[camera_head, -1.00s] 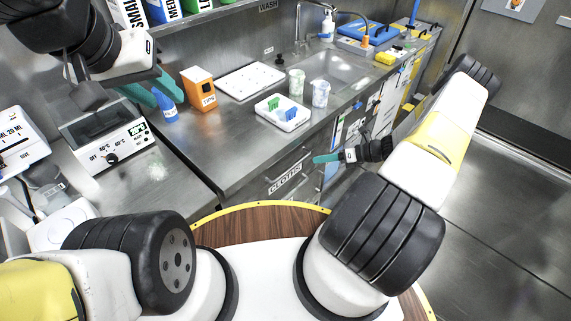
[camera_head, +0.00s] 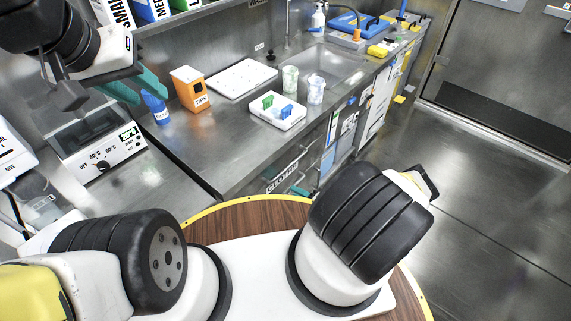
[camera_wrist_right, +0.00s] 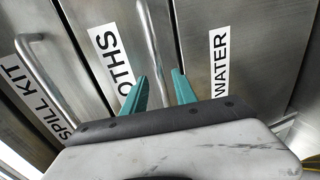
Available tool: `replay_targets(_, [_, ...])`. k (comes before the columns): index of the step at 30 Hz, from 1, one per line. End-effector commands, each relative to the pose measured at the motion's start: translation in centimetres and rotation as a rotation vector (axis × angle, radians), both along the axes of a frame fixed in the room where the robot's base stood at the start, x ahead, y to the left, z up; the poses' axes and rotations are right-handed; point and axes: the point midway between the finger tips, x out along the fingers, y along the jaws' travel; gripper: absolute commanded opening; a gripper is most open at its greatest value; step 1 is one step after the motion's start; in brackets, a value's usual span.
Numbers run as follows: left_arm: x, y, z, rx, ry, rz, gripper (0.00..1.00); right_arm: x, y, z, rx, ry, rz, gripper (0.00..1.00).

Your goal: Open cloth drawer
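The cloth drawer (camera_head: 277,172) is in the counter front, with a label partly readable as "CLOTHS". In the right wrist view its front (camera_wrist_right: 112,15) looks flush with its neighbours, and its label is cut off to "OTHS". Its metal bar handle (camera_wrist_right: 150,40) runs between the two teal fingers of my right gripper (camera_wrist_right: 160,78). The fingers are apart, with gaps beside the bar. In the head view only a little of my right gripper (camera_head: 298,190) shows beyond my arm. My left gripper (camera_head: 152,95) is open and empty over the counter.
Neighbouring fronts read "SPILL KIT" (camera_wrist_right: 38,95) and "WATER" (camera_wrist_right: 218,65). On the counter stand an orange tips box (camera_head: 189,90), a blue-capped bottle (camera_head: 155,107), a white tray (camera_head: 278,112) and two beakers. Floor at the right is clear.

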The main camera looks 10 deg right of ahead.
Motion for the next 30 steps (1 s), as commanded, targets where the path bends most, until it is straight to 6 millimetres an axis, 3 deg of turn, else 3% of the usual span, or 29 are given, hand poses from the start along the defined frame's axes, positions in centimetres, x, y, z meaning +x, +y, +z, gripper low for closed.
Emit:
replay_targets(6, [0.0, 0.0, 0.0, 0.0, 0.0, 0.0, 0.36, 1.8, 1.3, -0.5, -0.002, 0.0, 0.0, 0.34])
replay_targets(15, [0.0, 0.0, 0.0, 0.0, 0.0, 0.0, 0.36, 2.0, 1.5, -0.5, -0.002, 0.0, 0.0, 0.34])
replay_targets(21, [0.0, 0.0, 0.0, 0.0, 0.0, 0.0, 0.36, 2.0, 1.5, -0.5, -0.002, 0.0, 0.001, 0.0])
replay_targets(30, [0.0, 0.0, 0.0, 0.0, 0.0, 0.0, 0.36, 2.0, 1.5, -0.5, -0.003, 0.0, 0.001, 0.0])
